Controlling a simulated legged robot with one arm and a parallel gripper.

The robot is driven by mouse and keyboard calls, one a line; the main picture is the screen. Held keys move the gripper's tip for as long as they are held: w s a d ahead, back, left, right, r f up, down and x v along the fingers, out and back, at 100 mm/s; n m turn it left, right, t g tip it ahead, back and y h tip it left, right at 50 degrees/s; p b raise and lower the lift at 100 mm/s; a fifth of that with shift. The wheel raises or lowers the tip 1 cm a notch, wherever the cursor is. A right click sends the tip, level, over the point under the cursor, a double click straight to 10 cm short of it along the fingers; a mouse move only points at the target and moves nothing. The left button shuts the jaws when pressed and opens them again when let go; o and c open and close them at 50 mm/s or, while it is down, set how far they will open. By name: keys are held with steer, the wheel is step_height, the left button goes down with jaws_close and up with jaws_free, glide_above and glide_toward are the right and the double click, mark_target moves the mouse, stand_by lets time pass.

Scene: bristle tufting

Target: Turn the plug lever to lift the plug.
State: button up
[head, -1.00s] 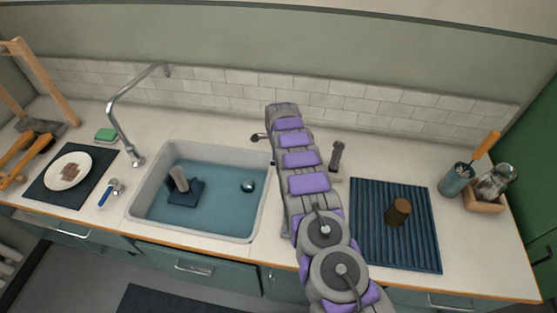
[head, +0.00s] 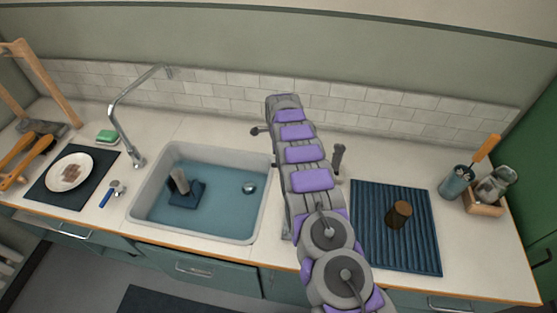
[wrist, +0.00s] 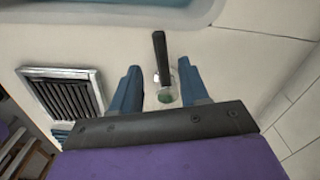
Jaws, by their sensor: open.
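In the wrist view the plug lever (wrist: 161,55) has a long dark handle that reaches up the picture toward the sink, over a small base with a green part. My gripper (wrist: 163,85) is open and empty. Its blue fingers stand left and right of the lever's base with gaps on both sides. In the head view my arm hides my gripper. A dark upright handle (head: 338,158) shows right of the arm; I cannot tell if it is the lever. A round silver piece, perhaps the plug (head: 249,187), lies in the water-filled sink (head: 259,222).
A framed dark grille (wrist: 65,95) lies left of the gripper in the wrist view. A ribbed mat (head: 425,240) with a brown cylinder (head: 399,214) lies right of my arm. The faucet (head: 122,125) rises behind the sink. The tiled wall (head: 400,130) bounds the counter.

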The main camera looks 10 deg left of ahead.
step_height(320, 180, up, 13)
steer(key=p, duration=0.1)
steer(key=shift+a+f, duration=0.15)
steer(key=shift+w, duration=0.1)
stand_by(0.3)
